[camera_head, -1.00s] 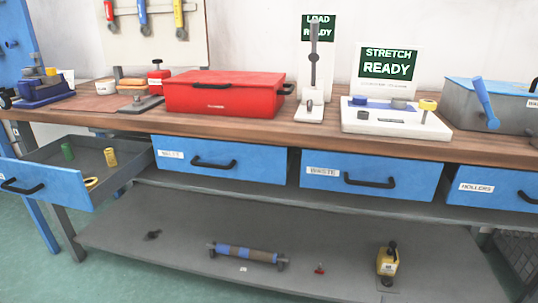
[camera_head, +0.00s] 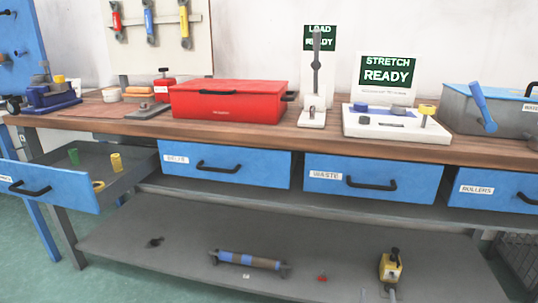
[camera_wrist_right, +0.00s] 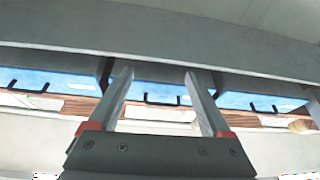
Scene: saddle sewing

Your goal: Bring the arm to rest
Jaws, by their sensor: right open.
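My right gripper (camera_wrist_right: 157,73) is open in the right wrist view, with nothing between its two fingers. That view is inverted, and the blue drawer fronts and their black handles lie beyond the fingertips. In the head view only the tips of the right gripper (camera_head: 378,294) appear to show at the bottom edge, below the yellow bottle (camera_head: 390,267) on the lower shelf. My left gripper is not in view.
The workbench (camera_head: 330,138) holds a red case (camera_head: 228,100), a white stretch fixture (camera_head: 397,123) and a grey bin (camera_head: 490,112). The left drawer (camera_head: 45,188) stands open, with small green and yellow parts inside. The lower shelf (camera_head: 330,270) carries a blue-banded roller (camera_head: 248,260).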

